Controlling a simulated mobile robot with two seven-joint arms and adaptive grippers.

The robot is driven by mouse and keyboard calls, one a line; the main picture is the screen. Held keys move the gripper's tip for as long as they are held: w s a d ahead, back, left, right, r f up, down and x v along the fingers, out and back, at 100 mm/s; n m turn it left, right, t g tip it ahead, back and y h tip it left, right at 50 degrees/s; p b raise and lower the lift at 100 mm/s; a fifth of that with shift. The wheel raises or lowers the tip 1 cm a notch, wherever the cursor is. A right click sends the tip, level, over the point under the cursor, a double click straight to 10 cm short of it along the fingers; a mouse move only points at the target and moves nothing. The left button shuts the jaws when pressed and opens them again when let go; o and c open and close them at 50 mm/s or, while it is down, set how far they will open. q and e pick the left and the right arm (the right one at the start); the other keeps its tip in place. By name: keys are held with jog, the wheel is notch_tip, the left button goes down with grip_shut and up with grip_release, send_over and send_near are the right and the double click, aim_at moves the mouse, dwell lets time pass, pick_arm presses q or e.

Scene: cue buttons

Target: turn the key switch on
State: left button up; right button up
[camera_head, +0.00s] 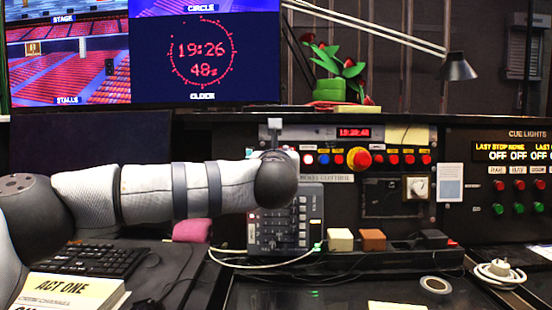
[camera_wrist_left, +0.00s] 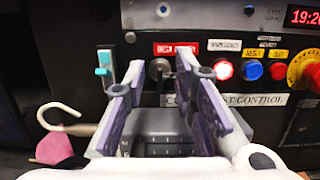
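The key switch (camera_wrist_left: 159,68) shows in the left wrist view as a small dark metal piece below a red label. It lies between the fingertips of my left gripper (camera_wrist_left: 158,72) in that view. The two fingers are apart, one on each side of it; I cannot tell whether either touches it. Its turn position is too small to read. In the head view my left arm comes in from the left and its wrist hides the key switch; a bit of the gripper (camera_head: 275,130) shows above the wrist. My right gripper is not in view.
A fader box (camera_head: 310,215) sits below.

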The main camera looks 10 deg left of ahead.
pick_arm(q)
jog(key=shift+w+a, duration=0.1)
jog(key=shift+w, duration=0.3)
jog(key=shift+c, duration=0.4)
grip_shut()
